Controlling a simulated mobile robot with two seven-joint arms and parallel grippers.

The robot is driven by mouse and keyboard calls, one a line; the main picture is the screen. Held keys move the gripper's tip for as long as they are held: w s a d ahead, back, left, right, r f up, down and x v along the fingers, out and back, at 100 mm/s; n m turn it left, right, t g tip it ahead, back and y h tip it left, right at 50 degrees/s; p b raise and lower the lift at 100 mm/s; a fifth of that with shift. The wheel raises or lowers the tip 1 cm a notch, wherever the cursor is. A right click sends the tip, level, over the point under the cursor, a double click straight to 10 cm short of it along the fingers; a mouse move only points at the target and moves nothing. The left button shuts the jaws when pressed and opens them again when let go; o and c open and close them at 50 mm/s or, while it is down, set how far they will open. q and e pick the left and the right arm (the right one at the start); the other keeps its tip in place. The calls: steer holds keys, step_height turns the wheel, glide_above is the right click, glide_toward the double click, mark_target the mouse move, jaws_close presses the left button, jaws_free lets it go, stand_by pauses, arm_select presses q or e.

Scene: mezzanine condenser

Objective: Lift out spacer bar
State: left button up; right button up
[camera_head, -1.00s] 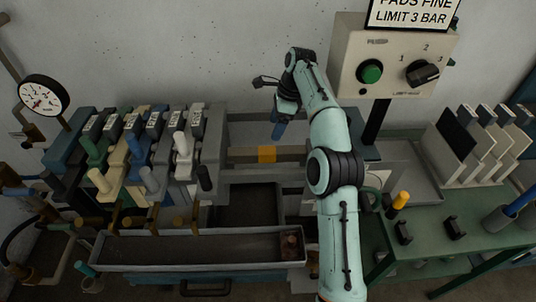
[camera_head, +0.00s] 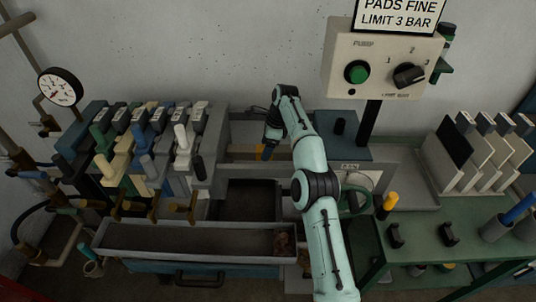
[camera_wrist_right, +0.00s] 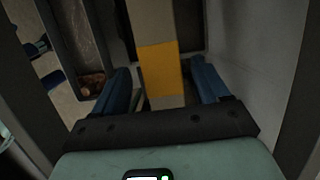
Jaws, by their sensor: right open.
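The spacer bar (camera_head: 240,153) is a pale bar with a yellow-orange band, lying across the gap to the right of the row of press plates. In the right wrist view the bar (camera_wrist_right: 158,22) and its band run between the two blue fingers of my right gripper (camera_wrist_right: 162,82). The fingers are open, one on each side of the band, with a visible gap to the bar. In the head view my right gripper (camera_head: 268,148) points down at the band and partly covers it. My left gripper is not in view.
Handled plates (camera_head: 150,145) stand close on the left. A long drip tray (camera_head: 190,256) lies in front. The pump control box (camera_head: 385,68) and a blue-grey unit (camera_head: 345,148) are on the right. A green bench (camera_head: 460,235) with tools is further right.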

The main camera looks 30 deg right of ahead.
steer(key=shift+w+a, duration=0.15)
steer(key=shift+w, duration=0.05)
jaws_close()
steer(key=shift+r, duration=0.15)
